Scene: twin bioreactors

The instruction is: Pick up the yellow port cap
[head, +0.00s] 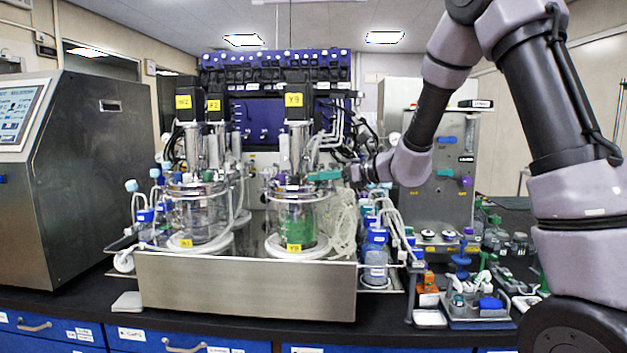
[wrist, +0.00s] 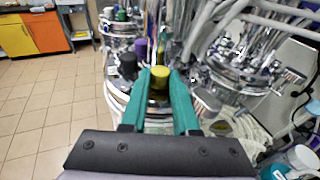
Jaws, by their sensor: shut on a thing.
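The yellow port cap (wrist: 160,77) is in the middle of the wrist view, between the tips of the teal fingers. My gripper (wrist: 161,84) is shut on it, with one finger on each side. In the head view my gripper (head: 324,175) reaches in from the right, above the right vessel (head: 296,220) with green liquid. The cap cannot be made out there. I cannot tell whether the cap is seated on a port or lifted clear of it.
A black cap (wrist: 128,66) and a purple cap (wrist: 140,46) stand close to the left finger. Tubes and a second vessel (head: 197,212) crowd the steel tray (head: 245,287). Blue-capped bottles (head: 376,255) stand right of the tray.

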